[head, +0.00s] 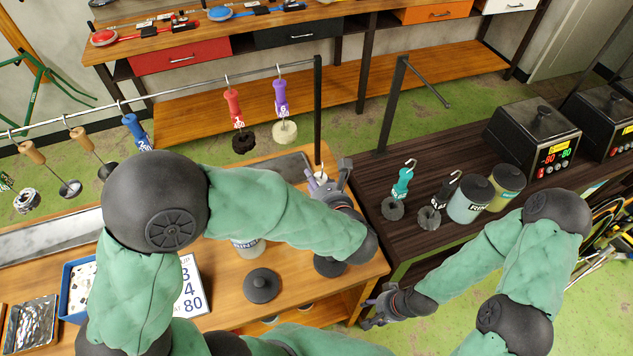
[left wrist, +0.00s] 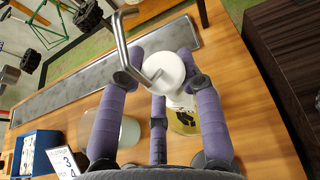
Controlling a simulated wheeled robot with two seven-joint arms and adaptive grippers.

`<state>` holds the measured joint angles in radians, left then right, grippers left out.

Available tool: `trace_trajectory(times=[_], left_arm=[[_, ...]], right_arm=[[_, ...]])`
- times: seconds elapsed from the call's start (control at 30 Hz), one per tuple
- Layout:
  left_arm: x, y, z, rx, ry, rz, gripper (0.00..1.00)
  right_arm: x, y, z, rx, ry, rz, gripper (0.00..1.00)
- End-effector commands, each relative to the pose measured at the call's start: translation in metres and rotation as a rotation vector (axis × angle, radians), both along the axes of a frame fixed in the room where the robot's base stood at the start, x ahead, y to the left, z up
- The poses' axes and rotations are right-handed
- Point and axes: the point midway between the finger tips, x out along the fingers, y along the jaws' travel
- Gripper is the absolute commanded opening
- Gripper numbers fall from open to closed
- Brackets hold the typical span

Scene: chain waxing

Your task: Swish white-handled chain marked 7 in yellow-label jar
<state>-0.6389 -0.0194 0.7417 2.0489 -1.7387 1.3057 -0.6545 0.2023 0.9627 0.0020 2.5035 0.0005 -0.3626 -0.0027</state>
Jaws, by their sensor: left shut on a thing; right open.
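My left gripper (head: 325,186) is shut on the white-handled chain (head: 321,174), above the wooden table. In the left wrist view, its white handle (left wrist: 168,70) and metal hook (left wrist: 130,42) show between purple fingers; the number and chain end are hidden. A jar with a yellow label and dark print (left wrist: 184,122) stands below the fingers in that view, partly covered; whether the chain is inside cannot be told. Another yellow jar with a dark lid (head: 507,182) stands on the dark table. My right gripper (head: 374,308) is open and empty by the table's right front edge.
A pale jar (head: 247,248) is partly behind my left arm, with a dark lid (head: 262,286) in front. Red-handled (head: 234,104) and purple-handled (head: 281,98) chains hang from the rail. Chains, jars and a heater (head: 532,135) occupy the dark table.

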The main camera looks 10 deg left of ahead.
Motion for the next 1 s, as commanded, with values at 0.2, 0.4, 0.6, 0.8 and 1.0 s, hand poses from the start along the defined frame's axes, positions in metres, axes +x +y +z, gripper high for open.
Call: trace_trajectory(times=[0.2, 0.4, 0.6, 0.8, 1.0], left_arm=[[0.000, 0.000, -0.031, 0.003, 0.002, 0.000, 0.00], [0.000, 0.000, -0.032, 0.002, 0.000, -0.001, 0.00], [0.000, 0.000, -0.005, 0.000, -0.001, 0.000, 0.00], [0.000, 0.000, -0.005, 0.001, 0.001, 0.000, 0.00], [0.000, 0.000, -0.033, 0.002, 0.002, -0.001, 0.00]], right_arm=[[-0.001, 0.000, -0.027, 0.000, 0.002, 0.001, 0.54], [-0.001, 0.000, -0.026, 0.000, 0.002, 0.001, 0.54], [0.000, 0.000, -0.003, 0.000, 0.001, 0.000, 0.54], [0.000, 0.000, -0.004, 0.000, 0.001, 0.000, 0.54], [-0.001, 0.000, -0.027, 0.000, 0.002, 0.001, 0.54]])
